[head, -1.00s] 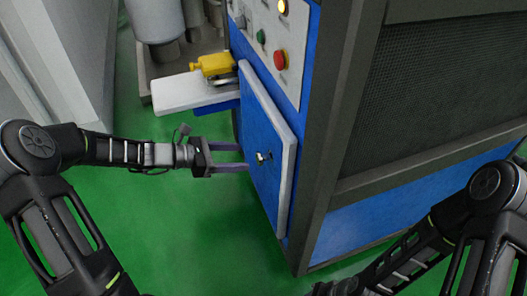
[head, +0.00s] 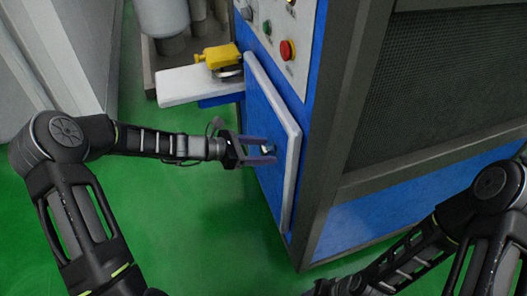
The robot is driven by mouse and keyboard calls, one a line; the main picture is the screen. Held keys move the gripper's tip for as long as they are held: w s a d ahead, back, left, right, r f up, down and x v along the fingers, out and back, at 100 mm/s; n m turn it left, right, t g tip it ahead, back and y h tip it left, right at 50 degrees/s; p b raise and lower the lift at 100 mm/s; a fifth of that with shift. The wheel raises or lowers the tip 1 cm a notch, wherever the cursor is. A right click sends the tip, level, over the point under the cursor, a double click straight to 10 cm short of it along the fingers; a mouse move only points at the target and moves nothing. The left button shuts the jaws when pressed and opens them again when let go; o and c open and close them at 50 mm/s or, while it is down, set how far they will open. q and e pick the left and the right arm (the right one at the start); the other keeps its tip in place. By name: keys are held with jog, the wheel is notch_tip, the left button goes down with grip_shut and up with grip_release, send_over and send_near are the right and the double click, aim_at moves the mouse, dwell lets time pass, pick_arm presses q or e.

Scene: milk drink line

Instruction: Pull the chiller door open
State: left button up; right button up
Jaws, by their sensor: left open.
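The chiller door (head: 265,110) is a blue panel with a pale, thick edge on the front of the blue machine. It stands slightly proud of the machine; I see no gap showing it open. A small metal handle (head: 267,148) sits on its face. My left gripper (head: 273,150) is open, pointing right at the door, with one finger on each side of the handle. Whether the fingers touch the handle or door I cannot tell. My right arm comes in at the lower right, and its gripper is not visible.
A white ledge (head: 185,86) with a yellow part (head: 217,57) juts out above and left of the door. A red button (head: 288,50) and green button (head: 266,27) are on the panel above. The green floor (head: 215,230) left of the door is clear.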

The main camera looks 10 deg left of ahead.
pick_arm(q)
jog(key=shift+w+d+f, duration=0.1)
jog(key=shift+d, duration=0.1)
jog(key=shift+c, duration=0.2)
grip_shut()
dwell(0.4)
